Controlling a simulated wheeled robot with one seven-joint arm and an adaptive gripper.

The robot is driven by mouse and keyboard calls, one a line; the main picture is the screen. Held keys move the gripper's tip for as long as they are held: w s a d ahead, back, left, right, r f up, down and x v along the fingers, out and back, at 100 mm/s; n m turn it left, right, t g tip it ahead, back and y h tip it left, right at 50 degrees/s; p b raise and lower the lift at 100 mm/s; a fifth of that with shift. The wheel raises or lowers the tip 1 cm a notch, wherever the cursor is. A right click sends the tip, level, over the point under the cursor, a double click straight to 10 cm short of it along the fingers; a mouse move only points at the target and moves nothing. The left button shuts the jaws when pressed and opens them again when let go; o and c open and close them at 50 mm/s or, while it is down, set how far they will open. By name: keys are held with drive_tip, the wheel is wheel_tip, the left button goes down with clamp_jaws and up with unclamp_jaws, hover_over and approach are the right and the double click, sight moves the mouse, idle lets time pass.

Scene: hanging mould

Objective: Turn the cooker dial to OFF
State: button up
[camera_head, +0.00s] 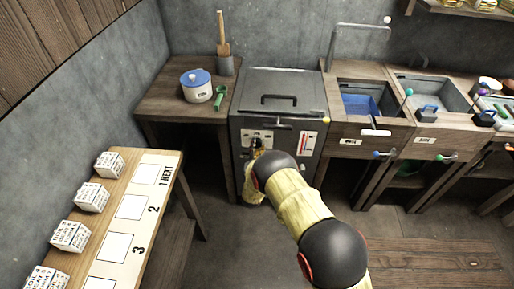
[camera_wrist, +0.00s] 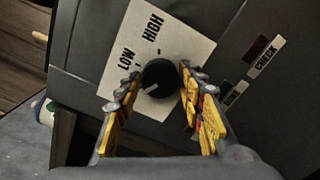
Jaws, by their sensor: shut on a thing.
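The cooker (camera_head: 250,107) is a dark grey cabinet with a black handle on its lid. Its round black dial (camera_wrist: 160,74) sits on a pale plate (camera_wrist: 170,32) marked LOW and HIGH. The dial's light pointer line points to the lower left in the wrist view. No OFF mark is readable there; the lower plate is partly hidden by my fingers. My gripper (camera_wrist: 159,85) has its yellow-padded fingers on both sides of the dial and is shut on it. In the head view my arm largely hides the dial.
A gauge panel with a red strip (camera_head: 304,143) is right of the dial; CHECK and DONE labels (camera_wrist: 265,58) show in the wrist view. A wooden table with a blue-lidded pot (camera_head: 196,87) stands left. Sinks (camera_head: 362,101) stand right. A numbered bench with boxes (camera_head: 92,196) is at front left.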

drive_tip(key=shift+f, duration=0.1)
idle(0.3)
drive_tip(key=o, duration=1.2)
drive_tip(key=shift+c, duration=0.2)
drive_tip(key=s, duration=1.2)
drive_tip(key=shift+a, duration=0.25)
